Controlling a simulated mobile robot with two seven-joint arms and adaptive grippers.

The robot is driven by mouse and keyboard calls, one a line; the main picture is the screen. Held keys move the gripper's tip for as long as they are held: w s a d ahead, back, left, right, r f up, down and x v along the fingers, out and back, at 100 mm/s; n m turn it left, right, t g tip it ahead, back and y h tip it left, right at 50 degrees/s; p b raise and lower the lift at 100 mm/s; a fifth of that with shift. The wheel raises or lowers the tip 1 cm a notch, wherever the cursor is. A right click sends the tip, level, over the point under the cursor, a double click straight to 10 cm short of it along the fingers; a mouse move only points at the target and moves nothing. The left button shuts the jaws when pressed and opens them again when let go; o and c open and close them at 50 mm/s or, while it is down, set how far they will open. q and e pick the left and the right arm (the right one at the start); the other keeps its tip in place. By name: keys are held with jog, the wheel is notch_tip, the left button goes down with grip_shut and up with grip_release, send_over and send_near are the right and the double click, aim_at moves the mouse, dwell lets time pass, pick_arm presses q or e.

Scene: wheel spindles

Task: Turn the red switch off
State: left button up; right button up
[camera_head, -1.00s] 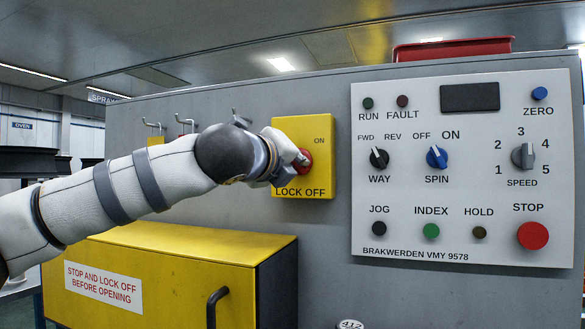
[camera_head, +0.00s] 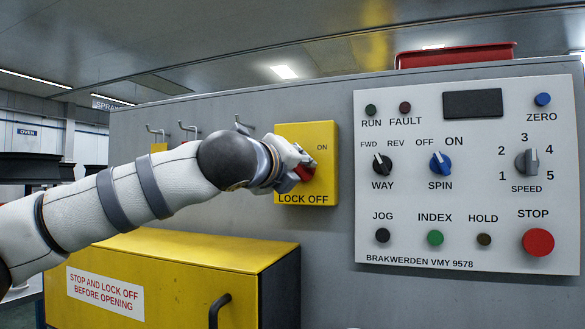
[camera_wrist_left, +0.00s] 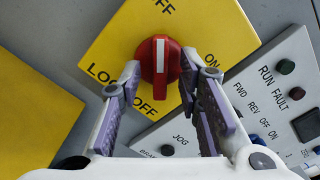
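The red switch (camera_wrist_left: 158,60) is a round knob with a raised bar and a white line, on a yellow plate (camera_wrist_left: 105,45) marked OFF, ON and LOCK OFF. In the wrist view its bar points up the picture, toward the partly visible OFF letters. My left gripper (camera_wrist_left: 160,76) is open, its two fingertips on either side of the knob, with small gaps showing. In the head view, the left gripper (camera_head: 302,165) is at the front of the plate (camera_head: 327,180) and partly hides the switch (camera_head: 306,172). My right gripper is not in view.
A white control panel (camera_head: 465,190) with knobs and buttons is to the right. Several hooks (camera_head: 190,127) stick out at the left. A yellow cabinet (camera_head: 175,260) with a black handle (camera_head: 215,310) is below my arm. A red tray (camera_head: 455,54) lies on top of the machine.

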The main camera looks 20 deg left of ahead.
pick_arm(q)
jog(key=s, duration=1.2)
jog(key=shift+a, duration=0.2)
